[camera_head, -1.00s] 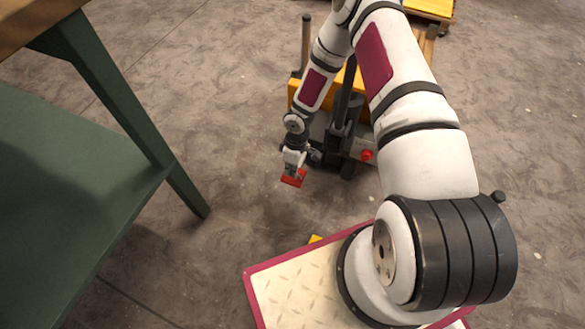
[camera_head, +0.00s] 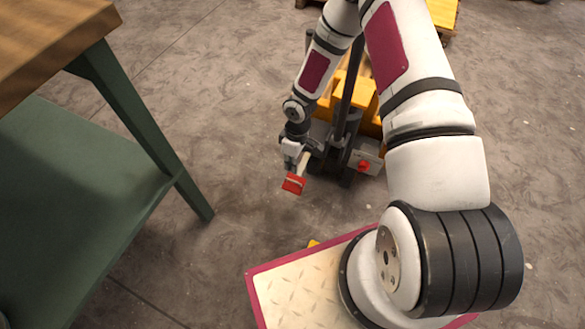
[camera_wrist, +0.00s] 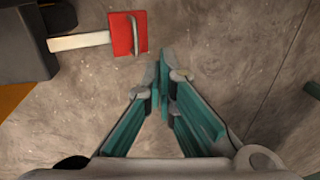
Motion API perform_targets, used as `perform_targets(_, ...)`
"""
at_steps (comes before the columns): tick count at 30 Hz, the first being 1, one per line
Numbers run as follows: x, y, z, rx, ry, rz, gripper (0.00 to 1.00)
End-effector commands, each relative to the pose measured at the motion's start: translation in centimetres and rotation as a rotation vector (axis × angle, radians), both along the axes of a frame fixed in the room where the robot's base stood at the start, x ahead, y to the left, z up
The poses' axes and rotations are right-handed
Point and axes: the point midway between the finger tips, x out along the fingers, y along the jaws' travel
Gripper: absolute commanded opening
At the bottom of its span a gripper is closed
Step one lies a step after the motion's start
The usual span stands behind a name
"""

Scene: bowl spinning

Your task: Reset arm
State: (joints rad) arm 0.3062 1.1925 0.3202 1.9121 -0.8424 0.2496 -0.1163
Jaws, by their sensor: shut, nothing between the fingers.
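My gripper (camera_wrist: 162,82) is in the lower middle of the wrist view. Its teal fingers meet at the tips, with nothing between them, above bare floor. In the head view my white arm with dark red panels reaches away from my base, and the gripper end (camera_head: 291,150) hangs low at the middle. The fingertips are too small to make out there. No bowl is in view.
A red plate on a pale bar (camera_wrist: 127,34) lies just beyond the fingers and also shows in the head view (camera_head: 293,184). A yellow and dark wheeled machine (camera_head: 355,95) stands behind the arm. A green-legged wooden table (camera_head: 60,40) fills the left. Floor between is clear.

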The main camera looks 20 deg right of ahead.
Motion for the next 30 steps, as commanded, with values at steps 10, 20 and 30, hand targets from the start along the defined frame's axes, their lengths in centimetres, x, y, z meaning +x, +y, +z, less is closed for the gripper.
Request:
perform_targets(10, -0.2, 0.1, 2.6, 0.000, 0.001, 0.000, 0.00)
perform_targets(20, 0.5, -0.9, 4.9, -0.041, -0.008, -0.012, 0.00)
perform_targets(30, 1.0, -5.7, 18.9, -0.251, -0.034, -0.132, 0.00)
